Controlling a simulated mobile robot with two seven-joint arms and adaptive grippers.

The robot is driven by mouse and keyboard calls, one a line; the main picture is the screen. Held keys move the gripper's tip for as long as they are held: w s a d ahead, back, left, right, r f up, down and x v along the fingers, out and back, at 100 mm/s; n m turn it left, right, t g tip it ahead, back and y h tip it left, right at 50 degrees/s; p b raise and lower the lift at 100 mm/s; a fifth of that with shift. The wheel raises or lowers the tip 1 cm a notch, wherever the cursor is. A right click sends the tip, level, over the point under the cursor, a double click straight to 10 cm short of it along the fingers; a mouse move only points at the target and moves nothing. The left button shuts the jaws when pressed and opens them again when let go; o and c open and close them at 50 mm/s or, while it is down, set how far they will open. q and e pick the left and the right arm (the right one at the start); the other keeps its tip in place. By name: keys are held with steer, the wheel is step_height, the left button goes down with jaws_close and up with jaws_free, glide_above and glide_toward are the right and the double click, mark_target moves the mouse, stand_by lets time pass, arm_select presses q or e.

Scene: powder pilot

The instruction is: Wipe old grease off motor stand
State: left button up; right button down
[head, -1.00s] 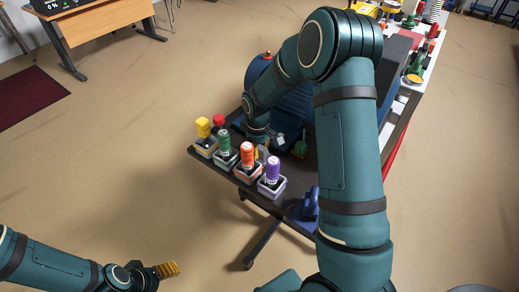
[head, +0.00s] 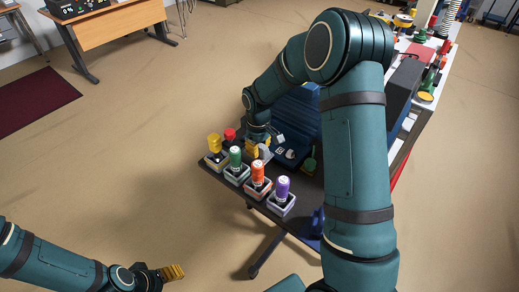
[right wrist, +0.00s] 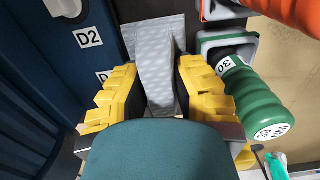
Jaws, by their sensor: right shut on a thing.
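My right gripper (right wrist: 160,95) is shut on a pale grey patterned wipe (right wrist: 157,75), whose far end lies spread flat beyond the yellow fingers. In the head view this gripper (head: 259,148) is over the dark table, just behind the row of coloured bottles. A blue ribbed motor (head: 297,112) sits beside it, partly hidden by my right arm. In the right wrist view, dark blue surfaces with a "D2" label (right wrist: 88,38) are left of the wipe. Grease cannot be made out. My left gripper (head: 172,272) is at the lower left over the floor; its finger gap is unclear.
Yellow, green (head: 235,157), orange (head: 258,173) and purple (head: 282,188) capped bottles stand in trays along the table's near edge (head: 228,188). The green bottle (right wrist: 258,105) is close right of my right fingers. A crowded white bench (head: 418,115) is behind at right.

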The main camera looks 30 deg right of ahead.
steer(key=shift+r+p, duration=0.55)
steer(key=shift+r, duration=0.55)
